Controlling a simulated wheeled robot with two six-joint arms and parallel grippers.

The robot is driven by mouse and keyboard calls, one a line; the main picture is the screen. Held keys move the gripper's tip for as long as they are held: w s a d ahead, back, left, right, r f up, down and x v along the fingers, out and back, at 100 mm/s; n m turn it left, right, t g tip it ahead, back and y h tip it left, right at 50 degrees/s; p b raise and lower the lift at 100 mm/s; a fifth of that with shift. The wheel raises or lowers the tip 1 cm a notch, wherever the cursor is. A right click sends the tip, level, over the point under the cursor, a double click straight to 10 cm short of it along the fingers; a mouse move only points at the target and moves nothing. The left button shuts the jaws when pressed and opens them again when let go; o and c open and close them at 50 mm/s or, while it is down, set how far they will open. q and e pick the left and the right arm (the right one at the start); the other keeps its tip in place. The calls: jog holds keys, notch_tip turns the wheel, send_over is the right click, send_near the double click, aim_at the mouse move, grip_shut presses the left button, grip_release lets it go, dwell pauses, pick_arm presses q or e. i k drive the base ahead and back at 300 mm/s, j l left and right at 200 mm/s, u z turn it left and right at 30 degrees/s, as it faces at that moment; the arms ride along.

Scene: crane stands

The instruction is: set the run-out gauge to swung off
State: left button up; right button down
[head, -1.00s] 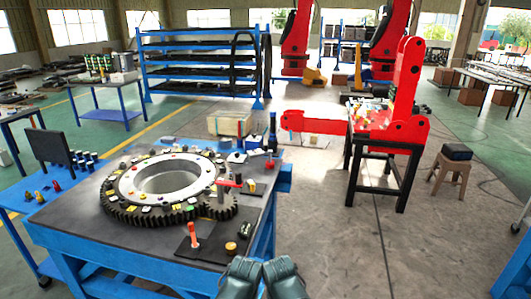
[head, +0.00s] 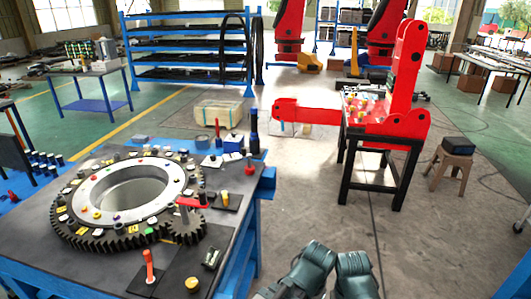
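A large dark toothed ring gear (head: 72,232) with a pale inner ring lies on the workbench at the left. At its right edge a short red bar (head: 193,203) sits on a grey post beside a small dark gear. This looks like the run-out gauge, but it is too small to be sure. The bar points left over the ring's edge. My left gripper (head: 318,252) and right gripper (head: 352,262) are close together at the bottom middle, right of the bench and apart from it. Their fingers are not clear enough to tell open from shut.
The grey workbench (head: 50,262) has a blue frame. A dark plate (head: 172,282) at its front holds an orange-red peg (head: 150,266) and a yellow knob (head: 192,284). Dark bottles stand at its back right. A red machine on a black stand (head: 342,168) is at the right. Floor between is clear.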

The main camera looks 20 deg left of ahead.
aim_at(232, 158)
jog(key=i+u, duration=0.15)
jog(key=i, duration=0.15)
jog(key=i+l+u, duration=0.25)
jog(key=i+u, duration=0.25)
jog(key=i+l+u, duration=0.1)
jog(key=u, duration=0.25)
jog(key=i+l+u, duration=0.2)
jog(key=u, duration=0.15)
jog(key=l, duration=0.1)
